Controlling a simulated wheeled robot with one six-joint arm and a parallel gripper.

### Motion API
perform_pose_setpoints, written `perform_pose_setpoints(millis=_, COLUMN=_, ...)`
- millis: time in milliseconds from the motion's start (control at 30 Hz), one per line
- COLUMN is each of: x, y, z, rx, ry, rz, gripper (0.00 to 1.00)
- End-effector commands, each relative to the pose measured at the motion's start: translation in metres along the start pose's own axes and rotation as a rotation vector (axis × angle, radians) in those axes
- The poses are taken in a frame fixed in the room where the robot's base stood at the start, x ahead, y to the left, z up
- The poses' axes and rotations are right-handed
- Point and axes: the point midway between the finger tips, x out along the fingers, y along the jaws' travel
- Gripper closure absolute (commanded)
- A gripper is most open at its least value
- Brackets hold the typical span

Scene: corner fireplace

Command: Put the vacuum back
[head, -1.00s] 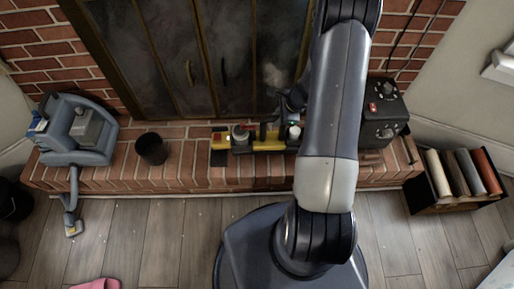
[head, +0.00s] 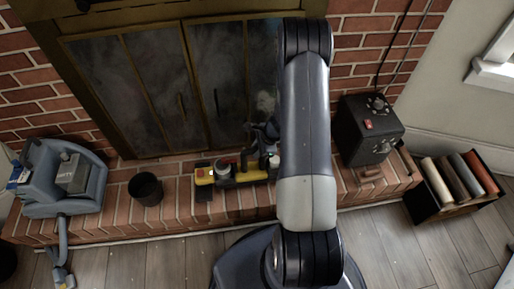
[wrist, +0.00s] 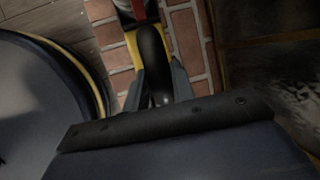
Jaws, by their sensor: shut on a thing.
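A yellow and black device (head: 228,177), which looks like a hand vacuum, lies on the brick hearth in front of the fireplace doors. It has a grey and red round part and a black handle. My gripper (head: 266,140) is low over its right part, partly hidden by my arm. In the wrist view my gripper (wrist: 158,92) has its two fingers on either side of the black, rounded handle (wrist: 151,50), shut on it. Yellow and red parts of the device show beyond the handle. Its right end is hidden behind my arm in the head view.
A blue-grey machine with a hose (head: 65,180) stands at the hearth's left, its hose hanging to the floor. A black cup (head: 145,188) stands between it and the device. A black box with knobs (head: 365,130) and a rack of rolls (head: 455,185) are at the right.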

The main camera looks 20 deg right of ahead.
Motion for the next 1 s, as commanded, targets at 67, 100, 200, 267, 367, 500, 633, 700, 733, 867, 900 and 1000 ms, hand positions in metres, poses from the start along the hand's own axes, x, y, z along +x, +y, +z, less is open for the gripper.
perform_pose_setpoints(millis=67, x=0.002, y=-0.001, z=-0.001, rx=-0.001, ry=-0.001, rz=-0.003, gripper=1.0)
perform_pose_setpoints(millis=100, x=0.004, y=-0.001, z=-0.002, rx=-0.002, ry=-0.001, rz=-0.003, gripper=1.0)
perform_pose_setpoints(millis=200, x=0.015, y=0.002, z=-0.006, rx=0.0, ry=-0.001, rz=-0.002, gripper=1.0)
perform_pose_setpoints(millis=267, x=0.022, y=0.004, z=-0.009, rx=-0.001, ry=-0.001, rz=-0.002, gripper=1.0)
perform_pose_setpoints(millis=367, x=0.032, y=0.006, z=-0.013, rx=-0.001, ry=-0.002, rz=-0.001, gripper=1.0)
perform_pose_setpoints(millis=500, x=0.033, y=0.006, z=-0.013, rx=-0.002, ry=-0.001, rz=-0.004, gripper=1.0)
perform_pose_setpoints(millis=633, x=0.033, y=0.006, z=-0.013, rx=-0.002, ry=-0.001, rz=-0.003, gripper=1.0)
perform_pose_setpoints(millis=700, x=0.034, y=0.006, z=-0.013, rx=-0.002, ry=-0.001, rz=-0.003, gripper=1.0)
perform_pose_setpoints(millis=733, x=0.035, y=0.006, z=-0.014, rx=-0.002, ry=-0.001, rz=-0.003, gripper=1.0)
perform_pose_setpoints(millis=867, x=0.035, y=0.008, z=-0.014, rx=-0.001, ry=0.0, rz=0.0, gripper=0.68)
perform_pose_setpoints(millis=900, x=0.035, y=0.008, z=-0.014, rx=-0.001, ry=0.0, rz=0.0, gripper=0.64)
perform_pose_setpoints(millis=1000, x=0.035, y=0.008, z=-0.014, rx=-0.001, ry=0.0, rz=0.0, gripper=0.56)
